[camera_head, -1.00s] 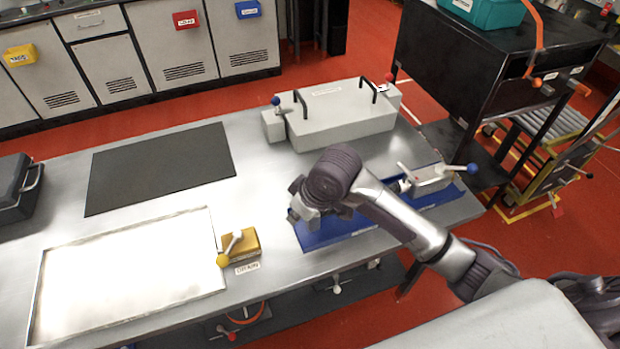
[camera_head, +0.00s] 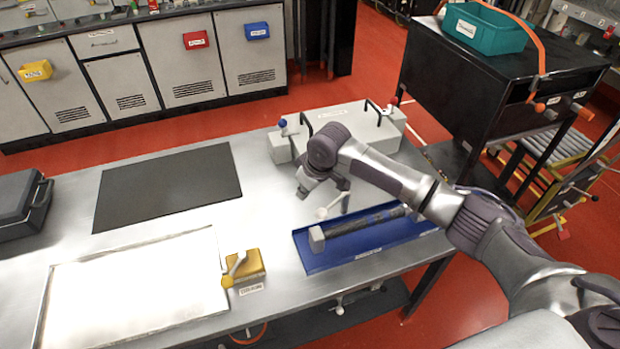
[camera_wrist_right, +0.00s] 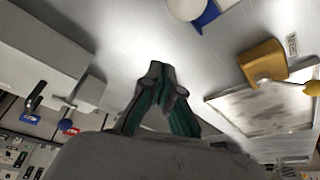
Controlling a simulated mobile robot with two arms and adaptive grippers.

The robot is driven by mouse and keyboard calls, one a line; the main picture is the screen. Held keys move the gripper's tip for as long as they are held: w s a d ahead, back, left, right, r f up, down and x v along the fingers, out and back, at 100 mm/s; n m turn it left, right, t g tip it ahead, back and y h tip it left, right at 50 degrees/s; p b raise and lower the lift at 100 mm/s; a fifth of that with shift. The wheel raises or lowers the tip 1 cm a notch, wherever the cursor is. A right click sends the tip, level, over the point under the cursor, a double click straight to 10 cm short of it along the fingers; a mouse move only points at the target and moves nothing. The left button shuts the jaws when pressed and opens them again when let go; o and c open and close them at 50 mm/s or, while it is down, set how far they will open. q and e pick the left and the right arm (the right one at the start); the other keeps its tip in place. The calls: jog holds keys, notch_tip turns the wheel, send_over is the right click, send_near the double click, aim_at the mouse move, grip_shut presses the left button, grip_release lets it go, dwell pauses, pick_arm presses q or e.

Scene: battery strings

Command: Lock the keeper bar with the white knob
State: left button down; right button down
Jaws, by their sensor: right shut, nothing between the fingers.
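The white knob (camera_head: 322,213) sits on the end of a short pale lever above the back left of the blue tray (camera_head: 405,233). A dark bar-like piece (camera_head: 365,221) lies along the tray, with a pale block (camera_head: 316,240) at its left end. I cannot tell which part is the keeper bar. My right gripper (camera_head: 304,192) is shut and empty, just behind and left of the knob. In the right wrist view its fingertips (camera_wrist_right: 158,70) meet, with the white knob (camera_wrist_right: 186,8) apart from them at the top edge. My forearm hides the tray's right end.
A grey box (camera_head: 350,125) with two black handles and blue and red knobs stands behind my gripper. A yellow block (camera_head: 250,264) with a lever stands at the tray's left. A dark mat (camera_head: 165,188) and a bright panel (camera_head: 135,290) lie farther left. The table between is clear.

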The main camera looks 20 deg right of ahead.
jog(key=s+d+p, duration=0.1)
jog(key=s+d+f+p, duration=0.1)
jog(key=s, duration=0.1)
jog(key=shift+s+f, duration=0.1)
jog(key=shift+f, duration=0.1)
jog(key=shift+s, duration=0.1)
dwell(0.3)
